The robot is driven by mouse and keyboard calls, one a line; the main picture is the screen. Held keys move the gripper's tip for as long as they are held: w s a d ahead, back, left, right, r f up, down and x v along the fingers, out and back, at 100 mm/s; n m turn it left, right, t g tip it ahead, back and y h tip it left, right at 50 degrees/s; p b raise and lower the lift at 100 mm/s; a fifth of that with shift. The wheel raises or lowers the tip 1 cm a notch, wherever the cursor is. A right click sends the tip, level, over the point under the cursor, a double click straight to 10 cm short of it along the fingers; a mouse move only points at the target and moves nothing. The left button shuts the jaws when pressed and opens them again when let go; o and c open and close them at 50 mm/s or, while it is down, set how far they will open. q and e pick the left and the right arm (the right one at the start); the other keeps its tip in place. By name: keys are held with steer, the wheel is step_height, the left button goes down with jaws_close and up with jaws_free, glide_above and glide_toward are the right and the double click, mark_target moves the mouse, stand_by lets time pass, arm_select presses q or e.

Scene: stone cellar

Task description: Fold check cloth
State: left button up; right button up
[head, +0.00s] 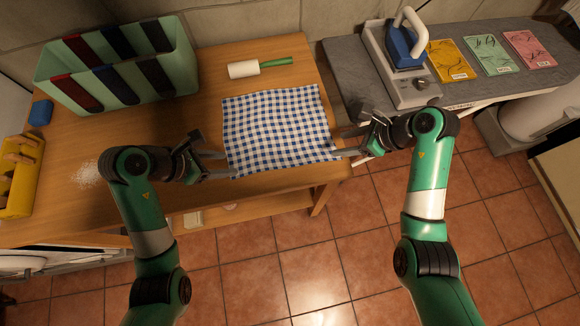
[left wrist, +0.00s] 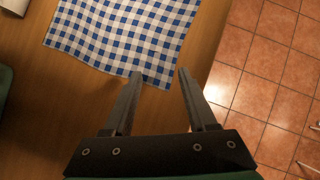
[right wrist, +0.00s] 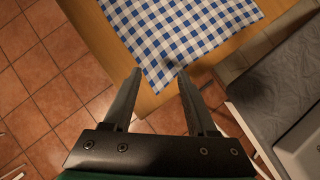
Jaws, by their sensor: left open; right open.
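The blue-and-white check cloth (head: 275,125) lies flat and spread out on the wooden table, near its front right corner. It also shows in the left wrist view (left wrist: 125,32) and the right wrist view (right wrist: 180,30). My left gripper (head: 230,164) is open at the cloth's near left corner; in the left wrist view its fingers (left wrist: 160,76) point at that corner. My right gripper (head: 334,143) is open at the cloth's near right corner; in the right wrist view its fingers (right wrist: 159,72) straddle the cloth's corner region. Neither gripper visibly holds cloth.
A lint roller (head: 245,69) with a green handle lies behind the cloth. An ironing board (head: 345,65) with an iron (head: 403,45) stands right, beyond a gap.

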mark_target(338, 158)
arm_select(q)
step_height(338, 158, down, 6)
steer(key=shift+r, duration=0.1)
arm_select(e)
step_height(338, 158, down, 6)
steer(key=shift+r, duration=0.1)
arm_select(q)
steer(key=shift+d, duration=0.1)
steer(key=shift+f, duration=0.2)
arm_select(e)
steer(key=shift+f, duration=0.2)
arm_select(q)
steer(key=shift+c, duration=0.2)
jaws_close()
arm_select(e)
jaws_close()
arm_select(q)
steer(key=shift+r, duration=0.1)
arm_select(e)
steer(key=shift+r, duration=0.15)
